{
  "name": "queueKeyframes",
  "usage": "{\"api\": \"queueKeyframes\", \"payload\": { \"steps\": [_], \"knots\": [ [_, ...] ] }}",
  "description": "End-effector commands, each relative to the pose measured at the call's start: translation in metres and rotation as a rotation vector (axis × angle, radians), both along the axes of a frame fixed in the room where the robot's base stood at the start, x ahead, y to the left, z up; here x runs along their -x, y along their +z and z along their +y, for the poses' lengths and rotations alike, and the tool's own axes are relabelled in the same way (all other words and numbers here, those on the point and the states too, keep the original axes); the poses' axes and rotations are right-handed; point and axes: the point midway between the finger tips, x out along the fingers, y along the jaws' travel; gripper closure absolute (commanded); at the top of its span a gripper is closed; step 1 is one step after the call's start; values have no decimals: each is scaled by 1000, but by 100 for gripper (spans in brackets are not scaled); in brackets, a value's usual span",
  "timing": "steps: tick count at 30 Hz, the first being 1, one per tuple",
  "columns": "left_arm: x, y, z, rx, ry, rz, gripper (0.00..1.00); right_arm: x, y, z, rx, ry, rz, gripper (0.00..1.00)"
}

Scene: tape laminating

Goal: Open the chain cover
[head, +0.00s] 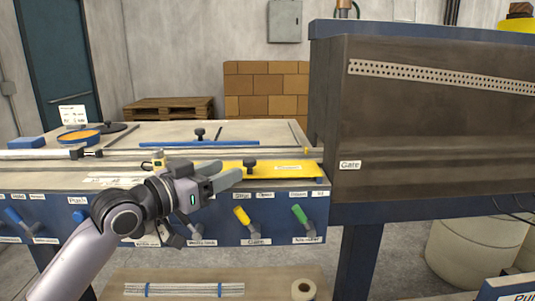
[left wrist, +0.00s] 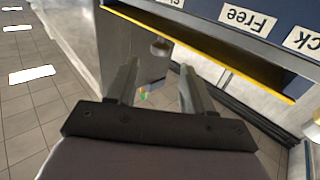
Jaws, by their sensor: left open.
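A long yellow cover (head: 285,169) with a black knob (head: 250,166) lies along the front edge of the table top; I take it to be the chain cover. It looks flat and closed. My left gripper (head: 231,172) is open and empty at the cover's left part, with its fingers pointing right, close to the knob. I cannot tell whether it touches the cover. In the left wrist view the open fingers (left wrist: 157,75) have nothing between them, and a yellow edge (left wrist: 215,62) runs just beyond them. My right gripper is not in view.
A large dark housing labelled Gate (head: 430,130) stands right of the cover. The blue front panel (head: 275,232) below carries several levers, including a yellow one (head: 242,216) and a green one (head: 299,214). A tape roll (head: 303,290) lies on a lower board.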

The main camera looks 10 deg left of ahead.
Motion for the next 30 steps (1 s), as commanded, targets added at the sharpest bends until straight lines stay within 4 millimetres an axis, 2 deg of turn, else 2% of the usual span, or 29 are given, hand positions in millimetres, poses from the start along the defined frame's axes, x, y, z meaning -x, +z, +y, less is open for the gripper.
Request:
{"api": "queueKeyframes", "payload": {
  "steps": [8,21,30],
  "knots": [
    [-6,3,-3,2,-1,-2,48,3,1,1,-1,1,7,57],
    [-53,3,-29,1,-1,-3,48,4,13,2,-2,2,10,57],
    [-63,2,-35,0,-1,-4,48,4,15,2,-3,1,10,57]
  ]
}}
